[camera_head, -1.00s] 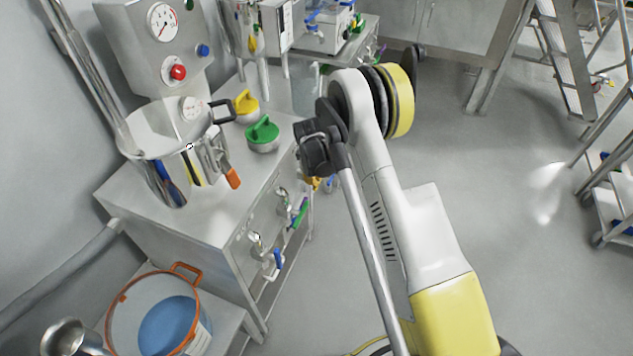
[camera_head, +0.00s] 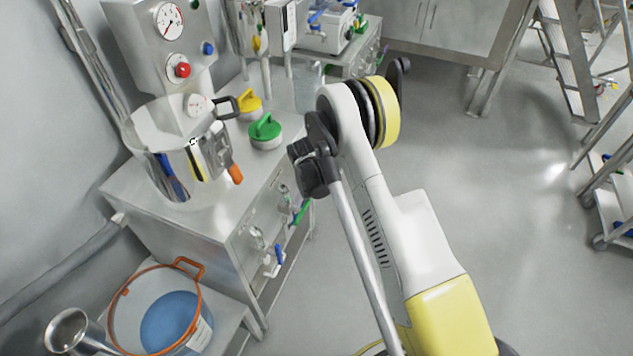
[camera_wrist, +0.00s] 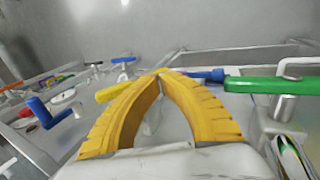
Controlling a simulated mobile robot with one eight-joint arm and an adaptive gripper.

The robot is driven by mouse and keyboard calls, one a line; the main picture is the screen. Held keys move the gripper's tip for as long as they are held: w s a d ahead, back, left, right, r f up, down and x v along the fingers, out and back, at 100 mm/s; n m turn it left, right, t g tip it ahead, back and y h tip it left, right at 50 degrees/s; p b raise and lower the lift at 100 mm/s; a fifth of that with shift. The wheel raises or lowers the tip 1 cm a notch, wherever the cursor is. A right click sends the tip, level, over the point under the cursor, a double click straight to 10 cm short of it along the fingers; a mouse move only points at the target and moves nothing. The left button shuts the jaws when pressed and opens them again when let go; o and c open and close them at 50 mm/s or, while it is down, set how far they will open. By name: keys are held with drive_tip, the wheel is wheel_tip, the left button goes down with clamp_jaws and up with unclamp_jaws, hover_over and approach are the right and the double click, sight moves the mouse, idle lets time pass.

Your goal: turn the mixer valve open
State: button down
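The mixer is a steel pot (camera_head: 150,135) below a panel with a gauge and a red button, on a steel cabinet. A lever with an orange grip (camera_head: 236,173) sits at the pot's right side. I cannot tell whether this is the mixer valve. My gripper (camera_wrist: 160,73) has yellow ribbed fingers that meet at the tips, with nothing visible between them. A green handle (camera_wrist: 265,84) is close to its right, and a blue handle (camera_wrist: 42,112) is farther left. The head view hides my gripper behind my arm.
The cabinet front (camera_head: 245,250) carries a blue-handled valve (camera_head: 274,262) and a green-handled one (camera_head: 301,212). Green (camera_head: 265,131) and yellow (camera_head: 248,103) handled lids stand on top. An orange-rimmed tub (camera_head: 190,270) is at lower left. Open floor lies right.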

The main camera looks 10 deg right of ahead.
drive_tip(key=shift+x, duration=0.85)
drive_tip(key=shift+f, duration=0.2)
drive_tip(key=shift+w+d, duration=0.15)
idle(0.5)
